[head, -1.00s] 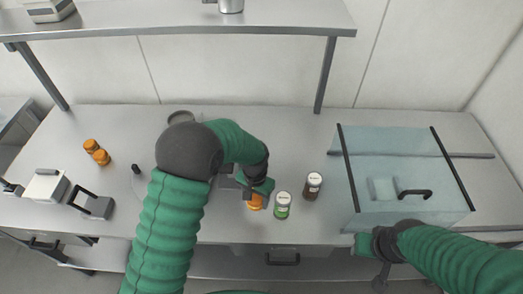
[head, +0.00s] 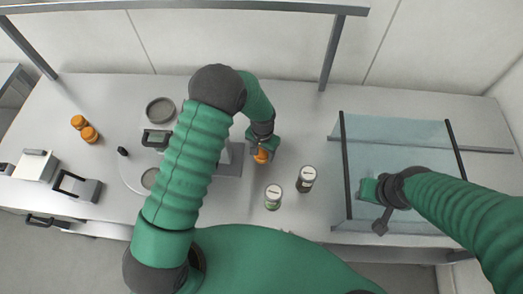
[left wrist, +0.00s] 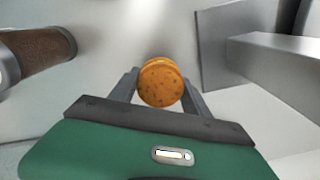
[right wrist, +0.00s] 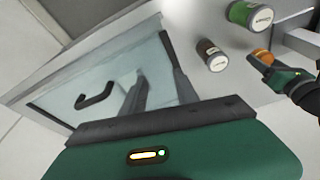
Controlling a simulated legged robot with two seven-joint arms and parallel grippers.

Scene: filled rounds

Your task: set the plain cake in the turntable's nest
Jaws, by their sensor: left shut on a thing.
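My left gripper (head: 263,148) is shut on a round orange-brown cake (head: 262,157), right of the middle of the worktop. In the left wrist view the speckled cake (left wrist: 161,82) sits between the two fingers. The pale round turntable (head: 122,178) is at the left, largely hidden by my left arm. A dark round piece (head: 150,178) shows on it beside the arm; I cannot tell whether it is the nest. My right gripper (head: 368,188) is at the glass case; in the right wrist view its fingers (right wrist: 152,62) are apart and empty.
Two lidded jars (head: 273,197) (head: 306,179) stand just right of the held cake. The glass case (head: 400,145) fills the right side. Two orange cakes (head: 79,122) (head: 89,135) lie at far left. A dark round pan (head: 160,109) is behind the turntable.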

